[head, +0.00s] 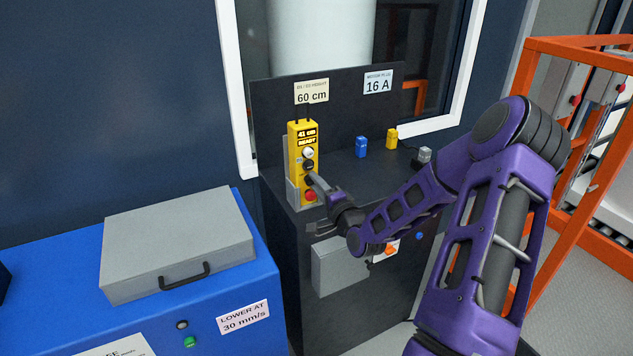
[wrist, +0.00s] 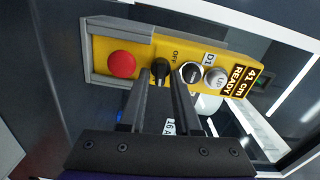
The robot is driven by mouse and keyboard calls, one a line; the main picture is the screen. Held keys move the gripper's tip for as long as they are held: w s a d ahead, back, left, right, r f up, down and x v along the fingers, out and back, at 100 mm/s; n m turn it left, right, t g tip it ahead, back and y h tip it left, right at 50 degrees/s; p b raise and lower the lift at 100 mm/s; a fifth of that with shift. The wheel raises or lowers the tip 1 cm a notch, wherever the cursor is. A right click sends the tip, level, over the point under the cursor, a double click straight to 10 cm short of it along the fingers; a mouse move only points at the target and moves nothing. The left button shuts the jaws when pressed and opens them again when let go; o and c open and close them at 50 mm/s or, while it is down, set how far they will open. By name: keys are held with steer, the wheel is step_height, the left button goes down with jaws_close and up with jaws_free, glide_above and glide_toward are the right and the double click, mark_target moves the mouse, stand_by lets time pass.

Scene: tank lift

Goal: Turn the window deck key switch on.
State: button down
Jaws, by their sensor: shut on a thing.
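The yellow control box (head: 295,178) stands upright on the dark window deck, and it also shows in the wrist view (wrist: 138,48). The black key switch (wrist: 160,68) sits between the red button (wrist: 121,64) and a second black knob (wrist: 191,72). The word OFF is printed beside it. My gripper (wrist: 160,78) has its two fingers closed around the key switch. In the head view my gripper (head: 313,181) reaches the box from the right and hides the switch. The display (wrist: 244,82) reads 41 cm READY.
A white button (wrist: 215,80) is beyond the second knob. A blue block (head: 361,147) and a yellow block (head: 391,138) stand on the deck to the right. A grey case (head: 178,243) lies on a blue cabinet at left. Orange railing (head: 560,150) stands at right.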

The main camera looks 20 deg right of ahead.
steer(key=shift+m, duration=0.5)
stand_by(0.3)
steer(key=c, duration=0.9)
jaws_free()
steer(key=shift+s, duration=0.1)
steer(key=s, duration=1.7)
steer(key=shift+s+d, duration=0.1)
steer(key=shift+d, duration=0.2)
steer(key=shift+f, duration=0.15)
